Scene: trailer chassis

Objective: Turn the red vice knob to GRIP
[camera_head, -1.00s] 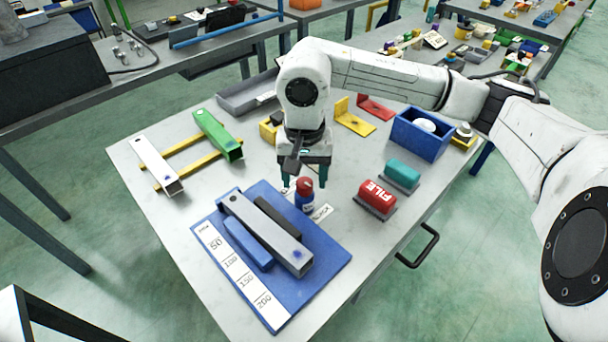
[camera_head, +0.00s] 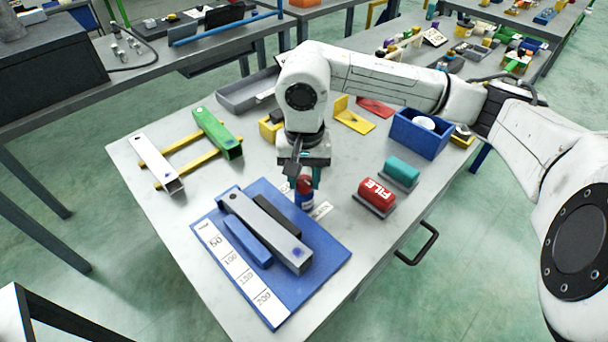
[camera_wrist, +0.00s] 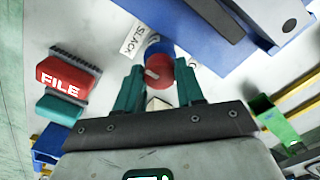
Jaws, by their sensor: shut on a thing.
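A pale pointer mark shows on the knob's top in the wrist view. A label reading SLACK (camera_wrist: 134,36) lies beside the knob. I cannot see a GRIP label. A grey bar (camera_head: 270,235) lies on the vice between a blue jaw (camera_head: 246,244) and a dark jaw (camera_head: 278,216).
A red FILE block (camera_head: 377,194) and a teal block (camera_head: 402,171) stand to the right. A blue bin (camera_head: 420,137), yellow and red brackets (camera_head: 353,118) and a green channel (camera_head: 216,133) are further back. The table's front right is clear.

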